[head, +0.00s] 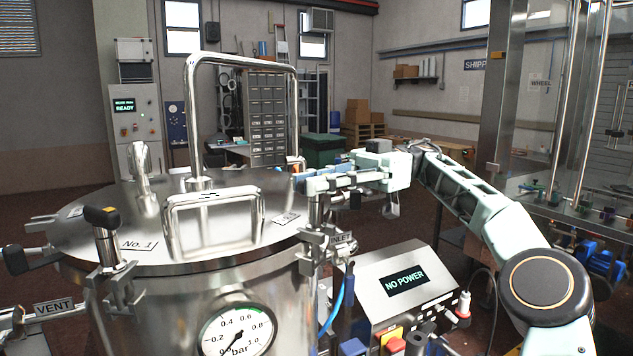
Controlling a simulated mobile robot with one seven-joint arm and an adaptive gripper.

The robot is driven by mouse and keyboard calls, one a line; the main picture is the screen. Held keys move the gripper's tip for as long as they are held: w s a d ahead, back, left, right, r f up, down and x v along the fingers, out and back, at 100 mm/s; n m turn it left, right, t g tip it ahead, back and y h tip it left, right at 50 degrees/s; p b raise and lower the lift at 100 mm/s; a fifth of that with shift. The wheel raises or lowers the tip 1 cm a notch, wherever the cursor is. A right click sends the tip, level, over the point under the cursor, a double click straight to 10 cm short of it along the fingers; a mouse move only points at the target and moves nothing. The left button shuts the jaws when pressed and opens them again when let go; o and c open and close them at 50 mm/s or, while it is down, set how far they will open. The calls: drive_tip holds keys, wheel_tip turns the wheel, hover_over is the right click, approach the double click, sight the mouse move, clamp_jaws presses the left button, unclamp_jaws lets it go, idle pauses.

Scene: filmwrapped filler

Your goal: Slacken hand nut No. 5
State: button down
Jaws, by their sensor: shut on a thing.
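A steel pressure vessel with a round lid (230,225) stands at the left and centre. My gripper (304,181) reaches in from the right, level with the lid's right edge. Its fingers are shut on the hand nut at that edge, which they largely hide. The upright clamp bolt (315,214) shows below the fingers. A small tag (287,217) lies on the lid beside it, too small to read surely. Hand nut No. 1 (102,218), with a black grip, stands at the front left by its "No. 1" label (138,245).
A tall bent steel handle (243,58) and a lower front handle (213,200) rise from the lid left of my gripper. A pressure gauge (238,330) is on the vessel's front. A control box (392,285) reading "NO POWER" stands below my arm.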

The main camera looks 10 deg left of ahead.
drive_tip(key=shift+f, duration=0.2)
drive_tip(key=c, duration=1.9)
unclamp_jaws()
drive_tip(key=shift+s, duration=0.15)
drive_tip(key=shift+a, duration=0.1)
drive_tip(key=shift+r, duration=0.1)
drive_tip(key=shift+m+t+y, duration=1.8)
drive_tip(key=shift+t, duration=0.4)
